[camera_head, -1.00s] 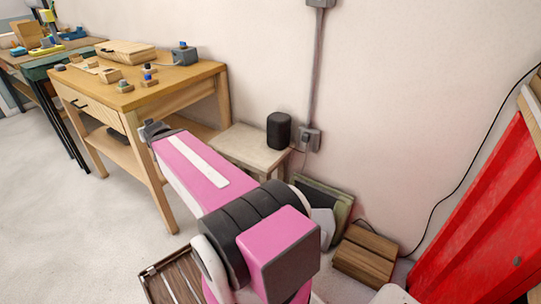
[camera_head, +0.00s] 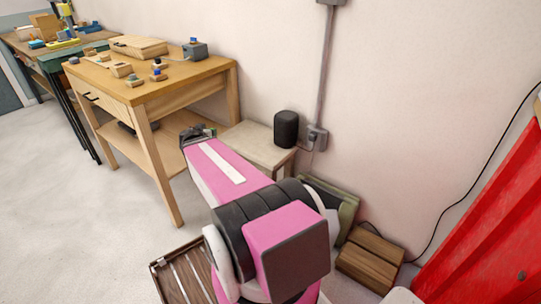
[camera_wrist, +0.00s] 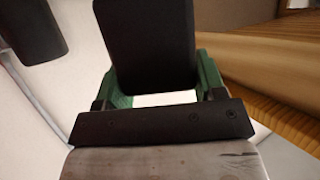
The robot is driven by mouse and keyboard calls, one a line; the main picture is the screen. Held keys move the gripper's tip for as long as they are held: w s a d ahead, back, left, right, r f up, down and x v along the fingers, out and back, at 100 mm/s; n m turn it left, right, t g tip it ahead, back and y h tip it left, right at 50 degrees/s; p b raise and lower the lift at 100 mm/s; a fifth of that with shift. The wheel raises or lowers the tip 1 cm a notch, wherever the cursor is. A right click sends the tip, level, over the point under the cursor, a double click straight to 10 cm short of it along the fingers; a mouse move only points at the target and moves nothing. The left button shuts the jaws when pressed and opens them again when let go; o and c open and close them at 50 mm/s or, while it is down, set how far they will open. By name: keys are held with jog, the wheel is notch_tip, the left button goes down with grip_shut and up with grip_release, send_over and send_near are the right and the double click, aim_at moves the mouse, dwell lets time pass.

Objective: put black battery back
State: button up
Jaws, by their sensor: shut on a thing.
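My gripper (camera_wrist: 155,85) is shut on a black battery (camera_wrist: 148,40), a dark block between its two green fingers in the wrist view. In the head view my gripper (camera_head: 198,133) is at the far end of my pink arm, beside the right front part of the wooden workbench and left of the low side table. The battery's far end is cut off by the top of the wrist view, and in the head view I cannot make it out clearly.
The wooden workbench (camera_head: 150,88) bears several small wooden blocks and a grey box (camera_head: 195,50). A black speaker (camera_head: 286,129) stands on the low side table (camera_head: 258,146). A red panel (camera_head: 490,220) is at right.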

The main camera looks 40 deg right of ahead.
jog(key=s+d+m+g+h, duration=0.2)
jog(key=s+d+m+g, duration=0.3)
jog(key=d, duration=0.3)
jog(key=s+d+m+g+h, duration=0.2)
jog(key=d+m+g, duration=0.35)
jog(key=d, duration=0.25)
jog(key=shift+g, duration=0.25)
jog(key=shift+s+d+f, duration=0.7)
jog(key=shift+d+f, duration=1.05)
jog(key=shift+s+d+f, duration=0.65)
jog(key=shift+d+f, duration=1.05)
jog(key=shift+d, duration=0.05)
jog(key=shift+s+d+f, duration=0.7)
jog(key=shift+d+f, duration=1.05)
jog(key=o, duration=1.2)
